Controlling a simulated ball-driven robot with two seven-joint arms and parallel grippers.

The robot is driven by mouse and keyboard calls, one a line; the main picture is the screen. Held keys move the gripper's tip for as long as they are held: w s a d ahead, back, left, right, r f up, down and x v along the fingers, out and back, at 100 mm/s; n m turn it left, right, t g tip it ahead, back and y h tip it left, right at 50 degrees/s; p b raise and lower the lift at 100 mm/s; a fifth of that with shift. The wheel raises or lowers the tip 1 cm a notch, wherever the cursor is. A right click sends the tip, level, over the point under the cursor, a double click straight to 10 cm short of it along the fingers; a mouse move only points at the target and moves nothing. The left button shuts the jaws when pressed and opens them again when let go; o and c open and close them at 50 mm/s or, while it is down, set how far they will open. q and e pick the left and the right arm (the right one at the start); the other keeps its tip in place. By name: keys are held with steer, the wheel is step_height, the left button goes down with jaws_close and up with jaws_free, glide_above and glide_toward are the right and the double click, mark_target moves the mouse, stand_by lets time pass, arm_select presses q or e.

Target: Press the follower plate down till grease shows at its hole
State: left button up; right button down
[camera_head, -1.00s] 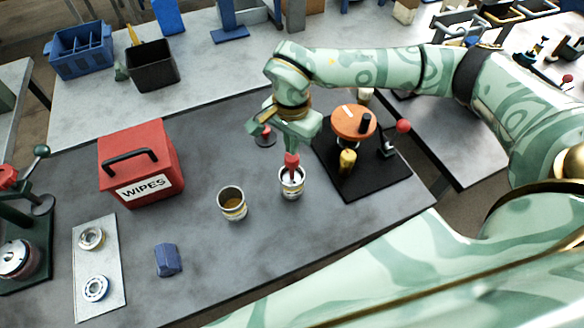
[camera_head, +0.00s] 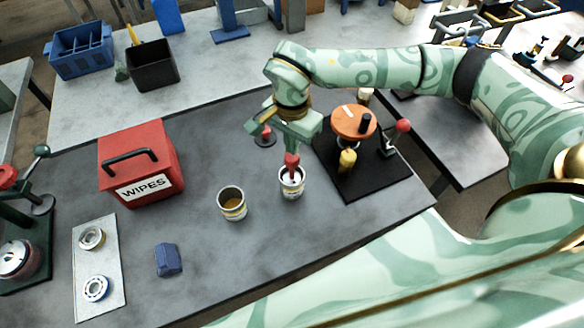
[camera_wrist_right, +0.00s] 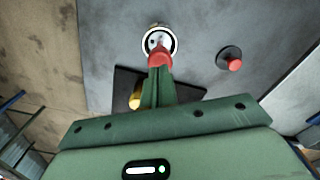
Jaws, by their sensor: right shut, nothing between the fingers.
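A pale can (camera_head: 291,189) with a yellowish band stands on the dark grey tabletop, left of the black board. My right gripper (camera_head: 291,163) points down over it. Its red fingertips are together, with nothing between them, and reach the can's mouth. In the right wrist view the red fingertips (camera_wrist_right: 159,57) overlap the near part of the can's opening (camera_wrist_right: 150,41). A light disc, likely the follower plate, shows inside; the fingertips hide part of it. I cannot tell whether they touch it, and no grease shows clearly at a hole. My left gripper is not in view.
A second can (camera_head: 232,211) with brown contents stands to the left. The black board (camera_head: 369,187) carries an orange disc (camera_head: 353,122) and a yellow piece (camera_head: 347,160). A red-knobbed dark disc (camera_head: 265,138) stands behind. A red wipes box (camera_head: 160,160) is farther left.

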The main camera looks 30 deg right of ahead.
steer(key=shift+f+b, duration=0.45)
steer(key=shift+f, duration=0.4)
steer(key=shift+s+f, duration=0.2)
stand_by(0.9)
steer(key=r+p, duration=0.5)
steer(key=r, duration=0.1)
steer(key=shift+w+r+p, duration=0.2)
steer(key=shift+p, duration=0.1)
steer(key=shift+f, duration=0.1)
stand_by(0.4)
